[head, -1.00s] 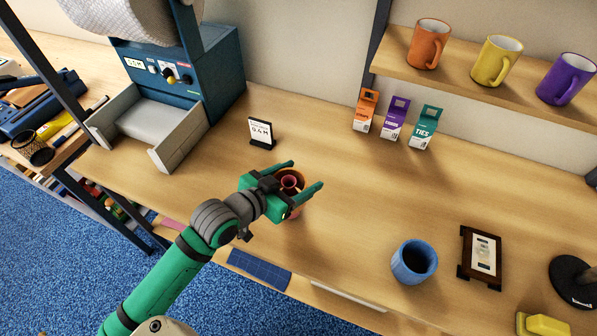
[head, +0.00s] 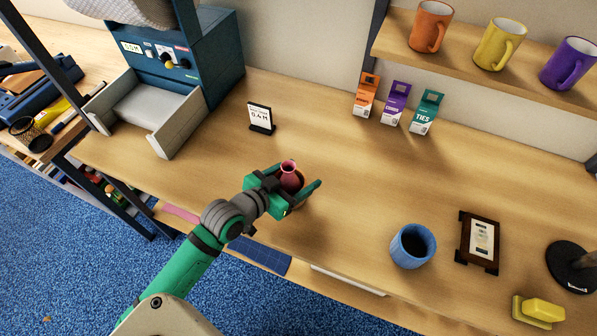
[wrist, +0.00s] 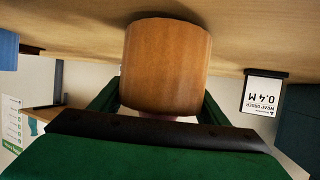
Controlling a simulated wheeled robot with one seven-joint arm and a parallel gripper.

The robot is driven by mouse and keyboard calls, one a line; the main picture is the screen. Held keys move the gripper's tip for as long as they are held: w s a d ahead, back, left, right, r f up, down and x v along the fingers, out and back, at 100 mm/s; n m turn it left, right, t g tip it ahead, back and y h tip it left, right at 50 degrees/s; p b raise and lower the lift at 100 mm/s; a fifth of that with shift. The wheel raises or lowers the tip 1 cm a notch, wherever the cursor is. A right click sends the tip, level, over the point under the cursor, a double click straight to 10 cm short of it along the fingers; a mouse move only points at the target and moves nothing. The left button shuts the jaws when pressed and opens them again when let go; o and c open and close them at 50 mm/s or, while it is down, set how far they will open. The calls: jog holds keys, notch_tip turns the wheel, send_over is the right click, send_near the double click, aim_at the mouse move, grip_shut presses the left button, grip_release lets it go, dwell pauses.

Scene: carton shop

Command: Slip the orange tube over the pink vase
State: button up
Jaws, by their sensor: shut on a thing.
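The pink vase (head: 289,172) stands on the wooden table, its neck and flared rim showing above my gripper in the head view. The orange tube (wrist: 165,65) is around the vase and hides its lower body. My gripper (head: 298,179) is shut on the tube, one finger on each side of it. In the wrist view, which is upside down, the tube stands upright with its lower end close to the tabletop. I cannot tell whether it touches the table. A sliver of pink shows at the tube's upper end.
A small black-framed sign (head: 261,117) stands behind my gripper. A blue cup (head: 411,247) and a dark-framed plaque (head: 479,240) are to the right. Several hang-tab cartons (head: 395,103) stand at the back under a mug shelf. The table around the tube is clear.

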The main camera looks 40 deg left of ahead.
jog(key=shift+f, duration=0.15)
jog(key=o, duration=1.1)
jog(key=shift+r, duration=5)
